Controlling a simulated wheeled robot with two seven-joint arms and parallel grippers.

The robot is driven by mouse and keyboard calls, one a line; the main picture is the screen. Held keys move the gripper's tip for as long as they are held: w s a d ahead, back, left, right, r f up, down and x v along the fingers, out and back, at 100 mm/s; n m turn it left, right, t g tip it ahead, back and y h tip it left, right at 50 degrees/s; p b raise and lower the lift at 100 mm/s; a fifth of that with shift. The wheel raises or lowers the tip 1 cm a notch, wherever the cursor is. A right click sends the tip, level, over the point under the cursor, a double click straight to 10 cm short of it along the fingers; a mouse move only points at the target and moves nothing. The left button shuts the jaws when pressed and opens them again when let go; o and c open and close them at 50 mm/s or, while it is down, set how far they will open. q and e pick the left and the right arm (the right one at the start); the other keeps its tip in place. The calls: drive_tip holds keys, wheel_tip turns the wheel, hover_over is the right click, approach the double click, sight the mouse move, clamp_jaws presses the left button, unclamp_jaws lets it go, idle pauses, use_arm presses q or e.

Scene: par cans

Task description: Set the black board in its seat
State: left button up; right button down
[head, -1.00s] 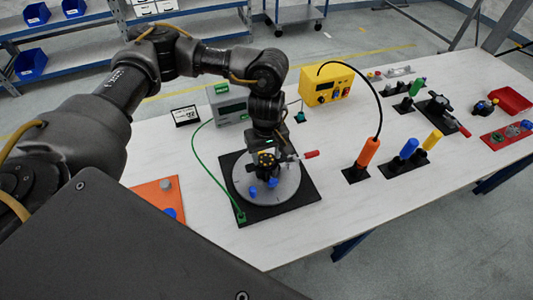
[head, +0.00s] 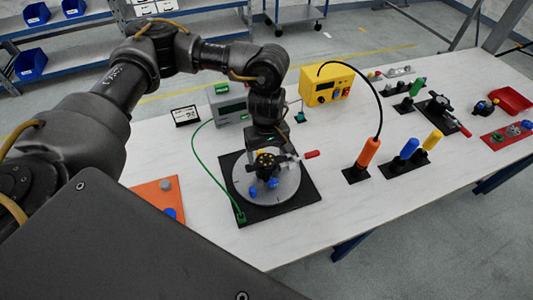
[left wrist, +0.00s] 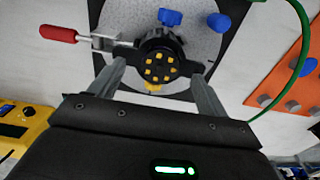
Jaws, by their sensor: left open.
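The black board (left wrist: 158,66) looks like a small round black piece with yellow pads. It is over the grey disc (left wrist: 200,45), which lies on a black square base plate (head: 300,196); the board also shows in the head view (head: 266,159). Whether it sits flush in a seat is hidden. My left gripper (left wrist: 158,76) is open, its fingers on either side of the board, with gaps showing in the wrist view. In the head view it is directly above the disc (head: 240,180). A red-handled clamp (head: 311,154) and blue knobs (head: 272,183) stand around the board. My right gripper is not in view.
A green cable (head: 205,165) runs from the grey meter (head: 229,104) to the base plate's corner. A yellow power unit (head: 325,85) stands behind. Orange, blue and yellow handles (head: 367,152) stand to the right. An orange plate (head: 150,196) lies to the left. The table's front is clear.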

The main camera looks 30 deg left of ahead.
use_arm(q)
wheel_tip(320, 180, up, 10)
drive_tip(key=b, duration=0.1)
drive_tip(key=shift+s+a, duration=0.1)
idle(0.7)
